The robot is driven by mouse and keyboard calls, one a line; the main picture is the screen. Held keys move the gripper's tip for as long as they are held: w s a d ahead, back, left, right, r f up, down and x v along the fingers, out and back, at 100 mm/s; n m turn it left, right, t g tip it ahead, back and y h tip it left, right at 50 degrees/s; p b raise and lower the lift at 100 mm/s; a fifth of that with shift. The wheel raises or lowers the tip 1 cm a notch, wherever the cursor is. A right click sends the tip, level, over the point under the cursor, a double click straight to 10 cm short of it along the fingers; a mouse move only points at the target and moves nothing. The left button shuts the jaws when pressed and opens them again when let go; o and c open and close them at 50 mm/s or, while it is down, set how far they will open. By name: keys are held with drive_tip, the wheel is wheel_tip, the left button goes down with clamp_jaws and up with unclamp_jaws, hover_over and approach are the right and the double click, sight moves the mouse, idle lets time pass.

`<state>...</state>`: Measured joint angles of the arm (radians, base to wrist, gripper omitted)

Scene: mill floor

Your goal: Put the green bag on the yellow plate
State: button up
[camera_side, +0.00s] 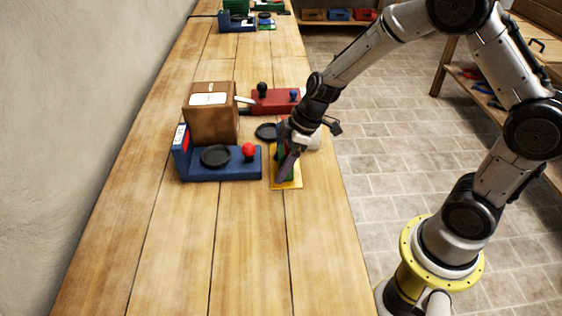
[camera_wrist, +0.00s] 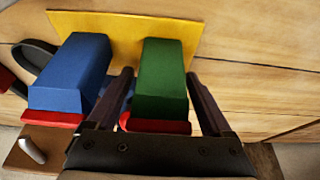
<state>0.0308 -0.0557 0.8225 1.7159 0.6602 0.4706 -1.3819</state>
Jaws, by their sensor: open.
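The green bag (camera_wrist: 161,78), a block shape with a red end, is between the two fingers of my gripper (camera_wrist: 159,74) in the wrist view. Gaps show on both sides of it, and the fingers are open. The yellow plate (camera_wrist: 125,28) lies flat on the bench beyond and under the bag. In the side view, my gripper (camera_side: 284,178) points down over the yellow plate (camera_side: 287,185), and the green bag (camera_side: 280,158) shows partly behind a finger, apparently standing on the plate. The bag's underside is hidden.
A blue bag (camera_wrist: 70,72) with a red end is close left of my gripper in the wrist view. In the side view, a blue scale (camera_side: 222,172) with a black pan stands left of the plate, with a brown box (camera_side: 211,112) and red scale (camera_side: 273,102) behind. The front bench is clear.

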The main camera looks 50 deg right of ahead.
drive_tip(key=v, duration=1.3)
drive_tip(key=s+r+m+t+h, duration=0.1)
drive_tip(key=s+r+m, duration=0.2)
drive_tip(key=s, duration=0.7)
drive_tip(key=s+d+r+m+t+h, duration=0.1)
drive_tip(key=s+r+m, duration=0.3)
drive_tip(key=s, duration=0.6)
drive_tip(key=shift+d+m+h, duration=0.2)
drive_tip(key=shift+m+h, duration=0.4)
drive_tip(key=shift+m, duration=0.4)
